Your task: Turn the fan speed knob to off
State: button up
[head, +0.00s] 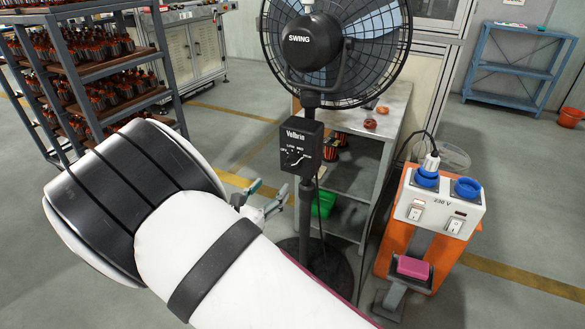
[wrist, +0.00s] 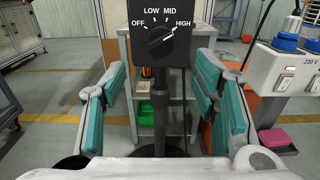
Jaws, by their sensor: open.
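The fan speed knob (wrist: 161,41) is a dark dial on the black control box (wrist: 177,49) of the fan. The box is marked OFF, LOW, MID and HIGH, and the knob's pointer appears to aim at the HIGH side. In the head view the knob (head: 295,160) sits on the front of the box (head: 306,143), below the fan head (head: 328,46). My gripper (wrist: 160,80) is open and empty, its teal-padded fingers spread to either side below the box, apart from the knob. In the head view my gripper (head: 264,199) is partly hidden behind my arm.
A grey workbench (head: 352,122) stands behind the fan pole. An orange power unit (head: 398,237) with blue sockets stands to the right, with a plug and cable. A loaded rack (head: 78,68) stands at left.

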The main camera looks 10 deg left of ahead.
aim_at(290, 166)
jog(key=b+x, duration=0.1)
jog(key=x, duration=1)
jog(key=shift+w+d+f, duration=0.1)
jog(key=shift+w+d, duration=0.05)
jog(key=shift+w, duration=0.2)
jog(key=c, duration=1.2)
